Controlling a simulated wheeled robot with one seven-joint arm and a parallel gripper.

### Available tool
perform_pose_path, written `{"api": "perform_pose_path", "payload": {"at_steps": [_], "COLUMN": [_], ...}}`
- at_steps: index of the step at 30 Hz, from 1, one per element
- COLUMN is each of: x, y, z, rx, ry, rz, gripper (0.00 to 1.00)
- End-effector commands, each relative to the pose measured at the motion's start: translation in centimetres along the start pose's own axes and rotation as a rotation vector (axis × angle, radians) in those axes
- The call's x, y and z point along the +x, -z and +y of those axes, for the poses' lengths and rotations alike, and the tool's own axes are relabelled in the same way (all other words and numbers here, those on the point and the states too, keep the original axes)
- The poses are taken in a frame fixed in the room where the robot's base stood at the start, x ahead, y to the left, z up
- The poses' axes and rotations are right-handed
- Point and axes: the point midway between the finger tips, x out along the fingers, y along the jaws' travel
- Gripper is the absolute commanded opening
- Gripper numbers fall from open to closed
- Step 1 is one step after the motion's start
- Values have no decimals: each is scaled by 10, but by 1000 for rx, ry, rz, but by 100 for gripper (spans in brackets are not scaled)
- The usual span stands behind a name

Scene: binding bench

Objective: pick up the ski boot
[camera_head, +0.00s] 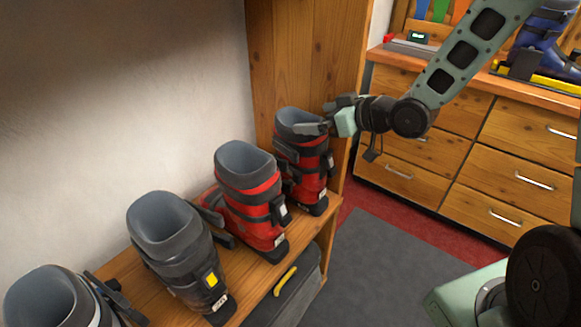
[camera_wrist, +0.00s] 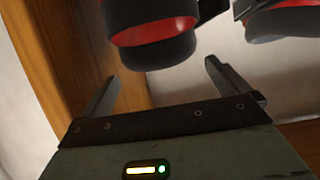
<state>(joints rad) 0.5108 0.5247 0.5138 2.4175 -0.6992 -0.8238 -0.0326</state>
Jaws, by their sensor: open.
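Several ski boots stand upright in a row on a wooden shelf. The farthest red and black ski boot (camera_head: 303,165) is at the shelf's far end, and a second red and black boot (camera_head: 250,200) stands beside it. My gripper (camera_head: 316,116) is at the top rim of the farthest boot, its jaws open. In the wrist view, my open fingers (camera_wrist: 161,72) point toward a dark boot cuff with a red band (camera_wrist: 155,32). The cuff appears just beyond the fingertips; whether they touch it I cannot tell. The other red-banded boot (camera_wrist: 285,22) shows at upper right.
A dark grey boot (camera_head: 175,250) and another grey boot (camera_head: 50,300) stand nearer on the shelf (camera_head: 258,275). A wooden upright panel (camera_head: 315,60) rises behind the far boot. A drawer bench (camera_head: 470,150) at right bears a blue boot (camera_head: 537,45).

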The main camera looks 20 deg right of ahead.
Motion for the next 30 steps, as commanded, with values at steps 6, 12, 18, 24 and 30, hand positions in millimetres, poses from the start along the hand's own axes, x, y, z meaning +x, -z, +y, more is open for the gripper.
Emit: {"api": "perform_pose_path", "payload": {"at_steps": [6, 12, 18, 24, 30], "x": [15, 43, 62, 63, 63], "y": [1, 5, 5, 5, 5], "z": [-1, -3, -2, -2, -2], "rx": [0, 1, 0, 0, 0], "ry": [1, 3, 1, 0, 0], "rz": [-1, 0, 0, 0, -1], "gripper": [100, 100, 100, 100, 56]}}
